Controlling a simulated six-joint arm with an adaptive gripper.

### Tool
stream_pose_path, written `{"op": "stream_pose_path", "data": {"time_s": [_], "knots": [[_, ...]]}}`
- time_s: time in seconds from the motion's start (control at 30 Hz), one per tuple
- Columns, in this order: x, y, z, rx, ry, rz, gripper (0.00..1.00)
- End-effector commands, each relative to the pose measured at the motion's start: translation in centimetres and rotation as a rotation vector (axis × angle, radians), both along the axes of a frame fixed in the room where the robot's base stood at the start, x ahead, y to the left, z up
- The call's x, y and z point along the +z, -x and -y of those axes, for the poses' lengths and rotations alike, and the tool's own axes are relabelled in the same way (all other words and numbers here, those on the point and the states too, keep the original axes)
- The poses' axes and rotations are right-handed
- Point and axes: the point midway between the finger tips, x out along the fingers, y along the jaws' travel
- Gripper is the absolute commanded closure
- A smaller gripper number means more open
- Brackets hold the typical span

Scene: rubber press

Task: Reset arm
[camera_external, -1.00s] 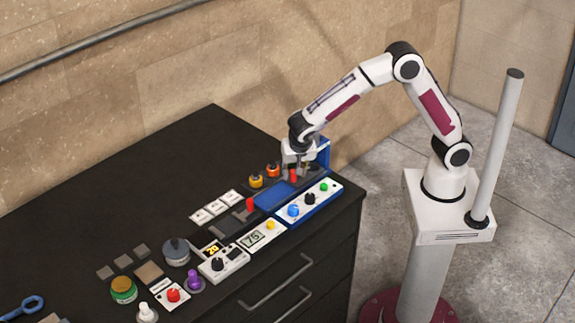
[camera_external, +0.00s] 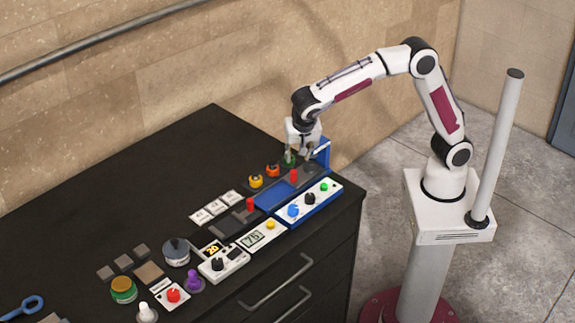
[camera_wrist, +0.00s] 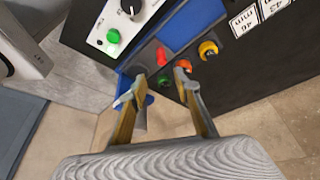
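My gripper (camera_external: 301,156) is above the far right end of the control panel in the external view. In the wrist view its two fingers (camera_wrist: 163,88) are apart with nothing held between them. A red handle (camera_external: 294,175) stands just below and in front of it. It also shows in the wrist view (camera_wrist: 161,57), beyond the fingertips. A green knob (camera_external: 289,160) is partly hidden by the near finger; it shows between the fingers in the wrist view (camera_wrist: 163,80). A blue plate (camera_external: 273,193) lies between that red handle and a second red handle (camera_external: 250,205).
Orange (camera_external: 272,170) and yellow (camera_external: 256,181) knobs stand behind the panel. A white and blue button box (camera_external: 310,203) runs along the front. A blue upright bracket (camera_external: 323,153) is close to my gripper's right. The black table top (camera_external: 150,190) is clear at the back left.

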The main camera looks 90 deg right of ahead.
Motion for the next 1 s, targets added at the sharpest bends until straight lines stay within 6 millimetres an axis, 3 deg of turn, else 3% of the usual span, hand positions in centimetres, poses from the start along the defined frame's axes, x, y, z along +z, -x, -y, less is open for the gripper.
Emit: {"op": "stream_pose_path", "data": {"time_s": [0.8, 1.0], "knots": [[0.8, 0.1, -0.3, -0.017, -0.002, 0.008, 0.68], [0.9, -2.3, -0.7, -0.058, -0.023, 0.121, 0.68]]}}
